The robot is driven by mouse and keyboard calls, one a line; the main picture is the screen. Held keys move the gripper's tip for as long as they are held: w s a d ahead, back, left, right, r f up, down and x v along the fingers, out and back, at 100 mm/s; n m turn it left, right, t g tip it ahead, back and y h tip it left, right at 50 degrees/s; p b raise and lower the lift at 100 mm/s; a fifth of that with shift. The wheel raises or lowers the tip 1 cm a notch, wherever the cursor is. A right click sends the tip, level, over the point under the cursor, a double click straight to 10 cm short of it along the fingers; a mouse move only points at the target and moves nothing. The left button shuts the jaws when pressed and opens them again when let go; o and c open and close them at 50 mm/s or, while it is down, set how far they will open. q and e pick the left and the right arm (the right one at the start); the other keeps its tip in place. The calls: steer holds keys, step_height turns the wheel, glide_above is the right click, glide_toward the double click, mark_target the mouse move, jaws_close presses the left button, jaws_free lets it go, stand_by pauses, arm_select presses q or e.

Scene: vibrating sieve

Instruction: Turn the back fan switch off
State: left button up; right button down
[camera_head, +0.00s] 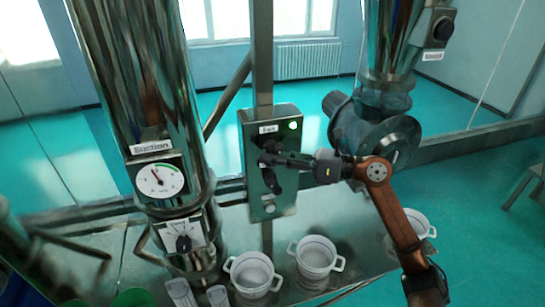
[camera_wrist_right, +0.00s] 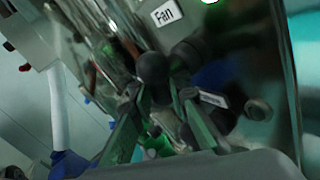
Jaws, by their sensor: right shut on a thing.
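The fan switch box (camera_head: 285,194) is a grey-green panel on a metal post in the middle of the head view. It has a "Fan" label (camera_head: 268,129) and a lit pale green lamp (camera_head: 293,125). A black switch handle (camera_head: 271,182) is on its front, partly hidden by my right gripper (camera_head: 268,160). In the right wrist view my right gripper (camera_wrist_right: 162,98) has its fingers around the dark round-ended handle (camera_wrist_right: 153,67), below the "Fan" label (camera_wrist_right: 167,12). It is shut on the handle. The exact contact is dark and hard to see. My left gripper is not in view.
A shiny column with a "Suction" dial (camera_head: 160,180) and a lower knob panel (camera_head: 183,236) stands to the left. A metal machine part (camera_head: 375,125) is close behind my right arm. White two-handled pots (camera_head: 315,258) stand on the bench below.

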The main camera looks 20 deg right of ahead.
steer(key=shift+d+r+n+g+h+p, duration=0.15)
steer(key=shift+n+g+h+p, duration=0.3)
steer(key=shift+h, duration=0.55)
steer(key=shift+r+n+g+h+p, duration=0.1)
steer(key=shift+n+g+h+p, duration=0.15)
steer(key=shift+n+h+p, duration=0.65)
steer(key=n+h+p, duration=0.1)
steer(key=h+p, duration=0.2)
steer(key=h, duration=0.1)
steer(key=shift+d+g, duration=0.1)
steer(key=shift+g, duration=0.3)
steer(key=shift+n+h+p, duration=0.25)
steer(key=shift+h+p, duration=0.35)
steer(key=shift+h, duration=0.5)
steer(key=shift+d+f, duration=0.1)
steer(key=shift+f, duration=0.1)
steer(key=c, duration=2.1)
jaws_free()
